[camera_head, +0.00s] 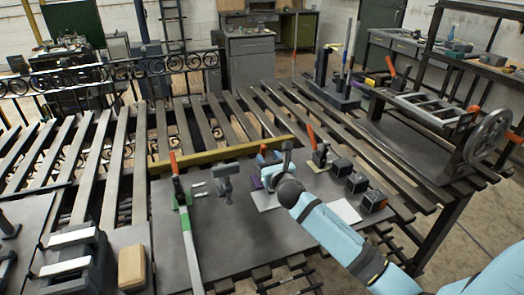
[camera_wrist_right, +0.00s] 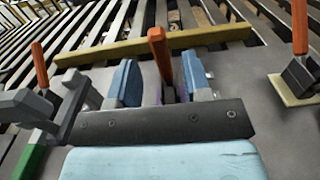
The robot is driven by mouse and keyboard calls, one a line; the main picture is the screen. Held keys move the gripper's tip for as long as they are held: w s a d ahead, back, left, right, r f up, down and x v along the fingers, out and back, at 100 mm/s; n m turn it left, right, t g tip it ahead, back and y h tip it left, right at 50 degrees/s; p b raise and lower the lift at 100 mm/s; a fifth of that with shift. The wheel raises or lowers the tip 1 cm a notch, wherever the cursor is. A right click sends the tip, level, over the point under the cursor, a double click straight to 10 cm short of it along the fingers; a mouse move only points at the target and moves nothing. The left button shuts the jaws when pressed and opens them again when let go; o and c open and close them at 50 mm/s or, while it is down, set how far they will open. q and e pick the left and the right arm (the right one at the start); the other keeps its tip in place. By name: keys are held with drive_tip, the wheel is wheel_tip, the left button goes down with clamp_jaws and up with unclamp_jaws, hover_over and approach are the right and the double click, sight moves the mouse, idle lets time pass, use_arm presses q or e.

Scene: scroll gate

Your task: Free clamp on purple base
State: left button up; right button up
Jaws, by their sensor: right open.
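The clamp with the orange-red handle (camera_wrist_right: 159,52) stands upright between the two blue fingers of my right gripper (camera_wrist_right: 160,80) in the right wrist view. A bit of purple base (camera_wrist_right: 178,88) shows behind it. In the head view my right gripper (camera_head: 271,164) is over this clamp and hides most of it; only a small orange tip and a purple edge (camera_head: 255,183) show. The fingers are open, one on each side of the handle. I cannot tell if either touches it. My left gripper is not in view.
Another orange-handled clamp (camera_head: 320,154) stands to the right on a cream base (camera_wrist_right: 292,90). A green clamp bar (camera_head: 184,205) with a red handle lies left on the dark plate (camera_head: 225,240). A yellow bar (camera_head: 215,154) runs behind. Dark blocks (camera_head: 356,183) stand right.

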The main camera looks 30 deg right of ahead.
sight(264, 152)
drive_tip(key=x, duration=0.5)
drive_tip(key=shift+w, duration=0.15)
clamp_jaws()
